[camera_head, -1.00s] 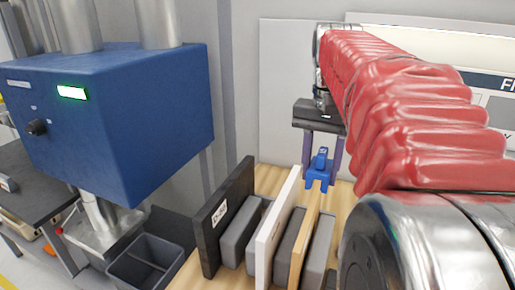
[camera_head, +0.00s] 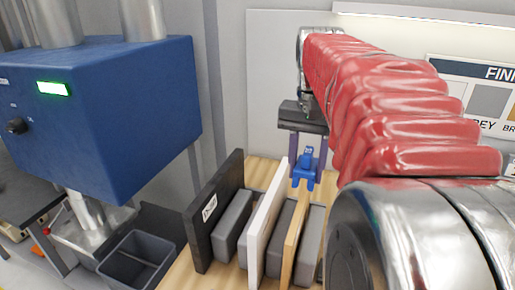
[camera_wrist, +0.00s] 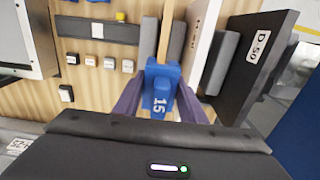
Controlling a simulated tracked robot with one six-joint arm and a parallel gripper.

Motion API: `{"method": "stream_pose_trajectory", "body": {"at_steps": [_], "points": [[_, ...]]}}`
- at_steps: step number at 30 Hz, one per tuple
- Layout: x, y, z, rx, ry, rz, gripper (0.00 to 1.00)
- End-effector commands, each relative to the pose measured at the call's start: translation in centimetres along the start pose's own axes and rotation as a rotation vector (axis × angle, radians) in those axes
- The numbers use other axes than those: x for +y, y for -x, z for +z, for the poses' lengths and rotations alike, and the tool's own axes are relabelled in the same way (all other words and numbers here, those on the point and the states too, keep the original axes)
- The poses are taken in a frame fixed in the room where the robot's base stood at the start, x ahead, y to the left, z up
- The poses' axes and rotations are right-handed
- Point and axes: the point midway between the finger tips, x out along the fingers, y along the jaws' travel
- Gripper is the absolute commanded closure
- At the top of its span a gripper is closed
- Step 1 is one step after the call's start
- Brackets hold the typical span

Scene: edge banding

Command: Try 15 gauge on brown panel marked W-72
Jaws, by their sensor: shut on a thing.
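My gripper (camera_wrist: 160,100) is shut on a blue gauge (camera_wrist: 160,92) marked 15, which also shows in the head view (camera_head: 306,168) with its prongs pointing down. The gauge is at the far end of a thin tan-brown panel (camera_head: 294,236), in line with its top edge. I cannot tell whether its prongs are around the edge or just above it. The panel also shows in the wrist view (camera_wrist: 166,32), running away from the gauge; I see no W-72 label on it. Its lower part is hidden between grey blocks.
A white panel (camera_head: 262,228) and a black panel (camera_head: 214,215) labelled D-50 stand upright left of the tan one, with grey blocks (camera_head: 233,224) between. Small square pieces (camera_wrist: 109,63) lie on the wooden bench. A blue machine (camera_head: 110,115) and dark bin (camera_head: 140,262) are at left.

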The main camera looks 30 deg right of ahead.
Motion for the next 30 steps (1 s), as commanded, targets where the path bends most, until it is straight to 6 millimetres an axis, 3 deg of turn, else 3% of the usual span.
{"method": "stream_pose_trajectory", "body": {"at_steps": [16, 30], "points": [[0.0, -3.6, 0.0, 0.0, 0.0, 0.0, 0.88], [-0.1, -4.1, 0.1, 0.0, 0.001, 0.0, 0.88]]}}
